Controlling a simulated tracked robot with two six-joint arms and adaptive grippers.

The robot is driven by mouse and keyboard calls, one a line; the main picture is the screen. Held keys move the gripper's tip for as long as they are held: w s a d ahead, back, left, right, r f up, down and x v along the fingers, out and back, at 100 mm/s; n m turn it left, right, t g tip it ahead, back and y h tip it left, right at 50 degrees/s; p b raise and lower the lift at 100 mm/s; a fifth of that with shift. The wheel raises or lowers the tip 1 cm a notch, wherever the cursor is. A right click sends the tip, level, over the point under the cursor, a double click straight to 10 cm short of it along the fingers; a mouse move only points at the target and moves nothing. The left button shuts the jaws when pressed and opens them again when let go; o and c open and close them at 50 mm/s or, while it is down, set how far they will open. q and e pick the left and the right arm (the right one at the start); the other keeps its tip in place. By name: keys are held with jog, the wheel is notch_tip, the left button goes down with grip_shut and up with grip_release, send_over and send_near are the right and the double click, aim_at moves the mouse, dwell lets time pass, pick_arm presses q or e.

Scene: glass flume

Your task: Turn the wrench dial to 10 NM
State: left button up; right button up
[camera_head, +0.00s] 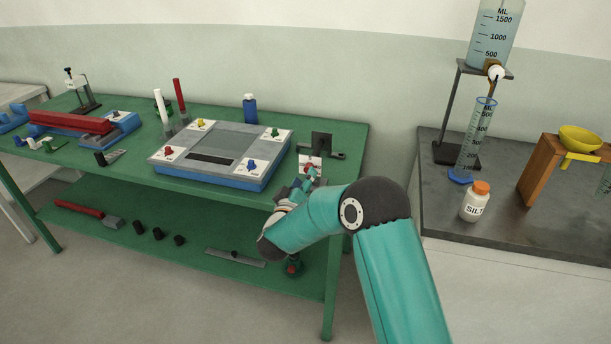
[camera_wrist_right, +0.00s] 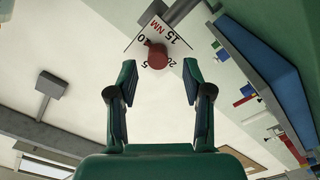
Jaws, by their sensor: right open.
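In the head view the white dial plate (camera_head: 311,163) is at the green bench's right end, partly hidden by my gripper. My right gripper (camera_wrist_right: 159,78) is open and empty, its two fingertips on either side of the view just short of the knob. It also shows in the head view (camera_head: 306,182). My left gripper is not in view.
A dark bracket (camera_head: 322,144) stands behind the dial. A blue and grey panel box (camera_head: 222,150) with coloured knobs lies to its left, and a blue bottle (camera_head: 250,108) stands at the back. The dark counter (camera_head: 510,235) to the right holds a labelled jar (camera_head: 475,204).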

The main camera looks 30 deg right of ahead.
jog(key=v, duration=0.9)
notch_tip(320, 180, down, 9)
jog(key=s+d+n+y, duration=0.2)
jog(key=s+a+f+n+g+y, duration=0.1)
jog(key=s+a+f+y, duration=0.25)
jog(key=f, duration=0.45)
jog(key=s+a+f+g+y, duration=0.1)
jog(key=s+a+f+y, duration=0.3)
jog(key=f, duration=0.3)
jog(key=s+a+f+m+g+y, duration=0.2)
jog(key=s+a+f+g+y, duration=0.1)
jog(key=s+a, duration=0.4)
jog(key=s+a+f+m+g+y, duration=0.2)
jog(key=s+a+f+g+y, duration=0.2)
jog(key=s, duration=0.7)
jog(key=a+g+y, duration=0.1)
jog(key=a+g, duration=0.1)
jog(key=a, duration=0.1)
jog(key=shift+s+a+f, duration=0.15)
jog(key=shift+s+f, duration=0.1)
jog(key=shift+s, duration=0.15)
